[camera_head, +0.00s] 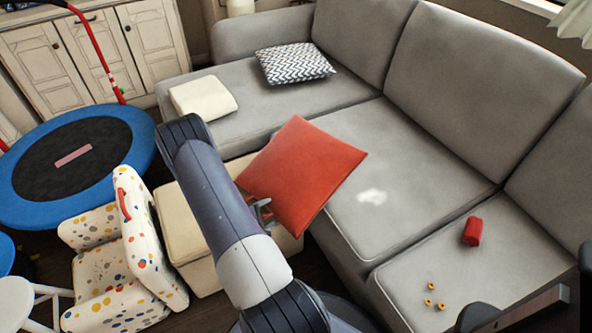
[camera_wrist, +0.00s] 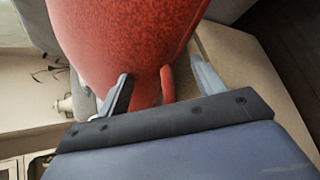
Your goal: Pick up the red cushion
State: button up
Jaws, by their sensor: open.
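The red cushion (camera_head: 303,172) lies tilted across the front edge of the grey sofa, with its near corner out over the cream ottoman. I cannot tell how it is supported underneath. My gripper (camera_head: 262,208) is at the cushion's near left edge. In the wrist view the cushion (camera_wrist: 125,35) fills the upper middle, and a narrow red part of it reaches down between the two fingers of my gripper (camera_wrist: 165,88). The fingers are apart; the left one overlaps the red surface, and a gap shows beside the right one.
The grey sofa (camera_head: 400,160) holds a zigzag-patterned cushion (camera_head: 293,62), a cream cushion (camera_head: 203,97), a small red object (camera_head: 472,231) and several small orange items. The cream ottoman (camera_head: 183,222), a spotted child's chair (camera_head: 100,262) and a blue trampoline (camera_head: 30,200) crowd the left.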

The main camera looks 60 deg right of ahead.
jog(key=shift+c, duration=0.3)
grip_shut()
dwell(0.3)
jog(key=shift+r, duration=0.1)
